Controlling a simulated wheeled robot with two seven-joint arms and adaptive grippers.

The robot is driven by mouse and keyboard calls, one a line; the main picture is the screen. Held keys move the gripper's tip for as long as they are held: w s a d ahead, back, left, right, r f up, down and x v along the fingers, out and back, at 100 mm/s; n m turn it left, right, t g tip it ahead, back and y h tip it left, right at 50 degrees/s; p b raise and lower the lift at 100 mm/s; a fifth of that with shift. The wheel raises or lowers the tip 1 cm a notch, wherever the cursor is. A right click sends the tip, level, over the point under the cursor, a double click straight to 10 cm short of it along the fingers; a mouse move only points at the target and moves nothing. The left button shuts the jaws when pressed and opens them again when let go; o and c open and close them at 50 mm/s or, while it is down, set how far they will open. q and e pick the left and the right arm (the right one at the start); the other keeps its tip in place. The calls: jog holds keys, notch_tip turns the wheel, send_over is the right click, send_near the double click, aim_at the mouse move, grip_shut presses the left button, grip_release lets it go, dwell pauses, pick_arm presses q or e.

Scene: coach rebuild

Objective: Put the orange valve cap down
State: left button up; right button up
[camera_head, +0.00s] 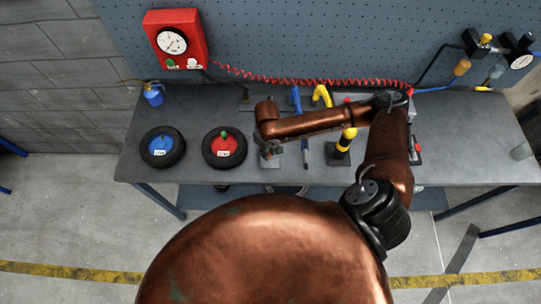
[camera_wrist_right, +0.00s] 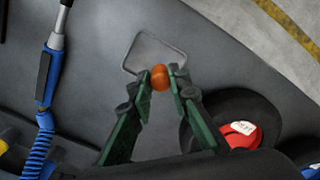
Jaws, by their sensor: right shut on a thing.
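The orange valve cap (camera_wrist_right: 160,77) is a small round orange piece between the fingertips in the right wrist view. My right gripper (camera_wrist_right: 161,80) has its green fingers shut on it. The cap appears over the near edge of a shallow grey square tray (camera_wrist_right: 131,56); I cannot tell whether it touches. In the head view my right gripper (camera_head: 270,150) is over the bench, right of the red-hubbed wheel, and I cannot make out the cap there. My left gripper is not in view.
A red-hubbed wheel (camera_head: 224,148) and a blue-hubbed wheel (camera_head: 162,147) lie on the dark bench (camera_head: 198,104). A black and yellow stand (camera_head: 341,147) is to the gripper's right. A red gauge box (camera_head: 175,38) hangs behind.

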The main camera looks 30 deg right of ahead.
jog(key=shift+d+f, duration=0.35)
jog(key=shift+f, duration=0.05)
jog(key=f, duration=0.3)
jog(key=shift+d+f, duration=0.25)
jog(key=shift+f, duration=0.1)
jog(key=o, duration=0.8)
jog(key=shift+f, duration=0.1)
jog(key=shift+o, duration=0.2)
notch_tip(320, 180, up, 12)
jog(key=shift+r, duration=0.15)
